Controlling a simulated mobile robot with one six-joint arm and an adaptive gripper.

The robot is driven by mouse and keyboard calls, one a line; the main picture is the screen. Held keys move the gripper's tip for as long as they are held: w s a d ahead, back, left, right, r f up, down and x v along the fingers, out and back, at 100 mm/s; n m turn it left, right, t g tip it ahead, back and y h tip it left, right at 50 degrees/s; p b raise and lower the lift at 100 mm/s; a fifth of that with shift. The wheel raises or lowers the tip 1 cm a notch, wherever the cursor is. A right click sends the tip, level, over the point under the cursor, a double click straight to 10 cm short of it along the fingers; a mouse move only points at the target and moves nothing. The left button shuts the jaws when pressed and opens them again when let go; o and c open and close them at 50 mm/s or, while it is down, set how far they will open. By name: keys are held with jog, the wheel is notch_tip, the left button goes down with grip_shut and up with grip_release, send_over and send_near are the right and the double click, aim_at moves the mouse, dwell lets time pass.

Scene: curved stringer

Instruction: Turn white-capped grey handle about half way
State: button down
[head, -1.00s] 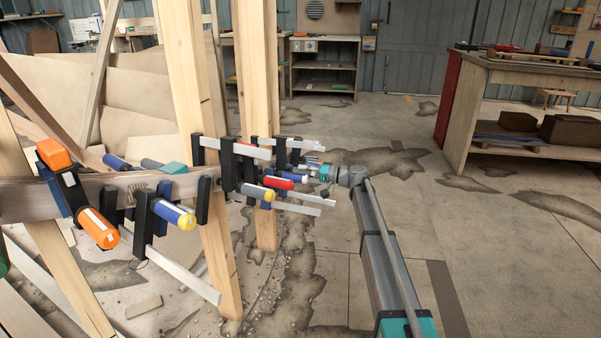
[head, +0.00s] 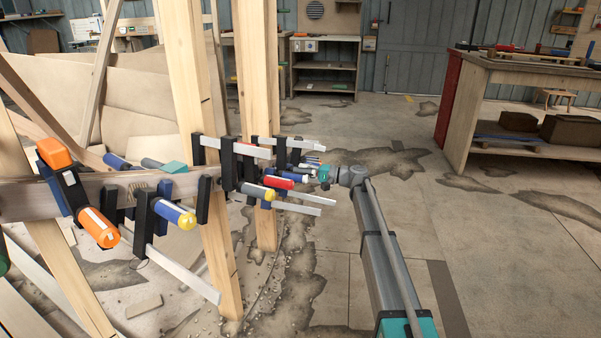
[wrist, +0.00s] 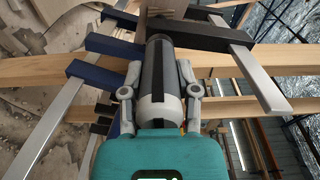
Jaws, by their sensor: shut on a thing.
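The white-capped grey handle (wrist: 160,75) is in the middle of the wrist view, with its white cap (wrist: 160,112) toward the camera. My gripper (wrist: 158,95) is shut on this handle, one finger on each side near the cap. In the head view my gripper (head: 322,176) is at the far end of my arm, beside the right end of the clamp row. There the held handle is small and mostly hidden among the other clamps, and how far it is turned cannot be told.
Next to it are clamps with a red handle (head: 279,183) and a yellow-grey handle (head: 257,192). Steel bars (head: 305,196) stick out below my gripper. A wooden post (head: 257,110) stands behind. In the wrist view, dark blue clamp jaws (wrist: 90,70) lie close on the left. The floor to the right is open.

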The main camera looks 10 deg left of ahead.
jog(key=c, duration=0.5)
grip_release()
jog(key=shift+s+d, duration=0.1)
jog(key=shift+d, duration=0.3)
jog(key=shift+c, duration=0.2)
jog(key=shift+o, duration=0.9)
jog(key=shift+a, duration=0.2)
jog(key=s+d, duration=0.1)
jog(key=d, duration=1.1)
jog(key=shift+s, duration=0.2)
jog(key=shift+s+d, duration=0.2)
jog(key=shift+d, duration=1.15)
